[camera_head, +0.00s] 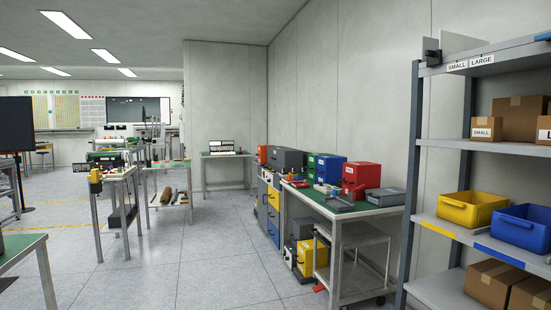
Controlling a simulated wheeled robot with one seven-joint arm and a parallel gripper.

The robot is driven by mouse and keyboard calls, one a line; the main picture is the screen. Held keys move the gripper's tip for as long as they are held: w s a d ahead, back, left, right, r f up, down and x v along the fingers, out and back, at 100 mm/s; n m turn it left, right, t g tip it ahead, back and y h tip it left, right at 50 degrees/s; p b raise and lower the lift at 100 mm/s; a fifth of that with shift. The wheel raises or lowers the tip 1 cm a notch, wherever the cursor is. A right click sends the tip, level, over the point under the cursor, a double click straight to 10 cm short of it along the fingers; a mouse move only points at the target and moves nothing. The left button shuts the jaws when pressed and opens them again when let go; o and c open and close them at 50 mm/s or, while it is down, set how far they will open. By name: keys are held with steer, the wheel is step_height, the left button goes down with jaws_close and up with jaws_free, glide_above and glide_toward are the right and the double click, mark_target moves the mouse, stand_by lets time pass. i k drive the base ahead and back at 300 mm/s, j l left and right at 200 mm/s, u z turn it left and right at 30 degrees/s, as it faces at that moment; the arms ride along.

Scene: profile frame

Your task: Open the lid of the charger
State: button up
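I cannot tell for sure which thing is the charger. A low grey case (386,197) lies at the right front end of the green-topped bench (340,211) and looks shut. A larger dark grey box (287,159) stands farther back among coloured boxes. A white device with dark rows (221,147) sits on a small far table, too small to make out. My gripper is not in view.
Red (361,175), blue (329,169) and green boxes stand on the bench by the wall. A shelf rack (410,170) with a yellow bin (472,208) and a blue bin (522,227) stands at right. The central floor (180,255) is clear; work tables (112,173) stand left.

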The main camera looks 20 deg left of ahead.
mark_target(285, 156)
steer(key=i+j+u, duration=0.85)
steer(key=i+u, duration=0.2)
steer(key=i, duration=0.25)
steer(key=i+u, duration=0.35)
steer(key=i, duration=1.05)
steer(key=i+j, duration=0.1)
steer(key=i, duration=0.8)
steer(key=i+z, duration=0.1)
steer(key=i, duration=0.8)
steer(key=i+j, duration=0.1)
steer(key=i, duration=0.8)
